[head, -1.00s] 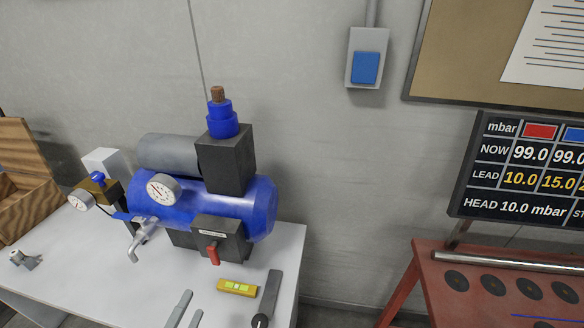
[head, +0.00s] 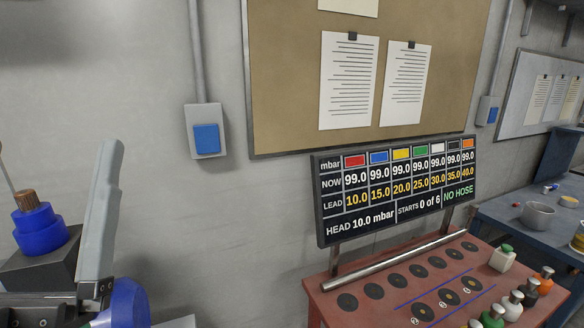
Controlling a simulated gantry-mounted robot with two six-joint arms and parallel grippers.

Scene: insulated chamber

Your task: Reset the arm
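My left gripper (head: 110,155) stands upright at the left edge, in front of the blue compressor (head: 38,230). Its long grey finger points up, with the dark gripper body at the bottom edge. I can make out only one finger clearly, so I cannot tell whether it is open or shut. I see nothing held at its tip. My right gripper is not in view.
A display board (head: 395,190) reads "NO HOSE" and "STARTS 0 of 6". It stands over a red table (head: 345,318) with dark round pads and several coloured bottles at right. A blue bench (head: 515,235) holds a pot (head: 538,215). A corkboard hangs behind.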

